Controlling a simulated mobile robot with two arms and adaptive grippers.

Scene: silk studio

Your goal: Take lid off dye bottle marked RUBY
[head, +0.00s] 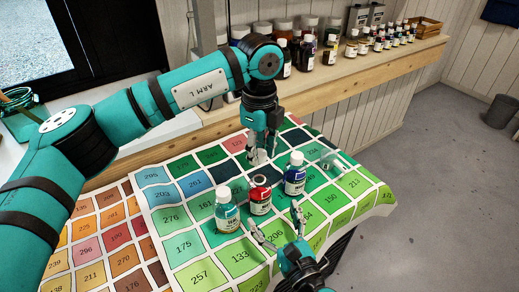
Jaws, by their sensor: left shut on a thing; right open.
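Three small dye bottles stand upright in a row on the numbered colour chart: a teal one (227,212) with a white lid, a red one (260,197), and a dark blue one (295,176) with a white lid. The red bottle shows a dark red open mouth and no white lid. Its label is too small to read. My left gripper (258,157) is behind the red bottle, apart from it, shut on a small whitish thing that looks like the lid, mostly hidden by the fingers. My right gripper (277,226) is open and empty, in front of the red bottle.
A clear glass vessel (335,162) is on the chart right of the blue bottle. A wooden shelf (370,58) along the wall holds several jars and bottles and a wooden crate (425,27). The chart's (240,258) front area is mostly clear.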

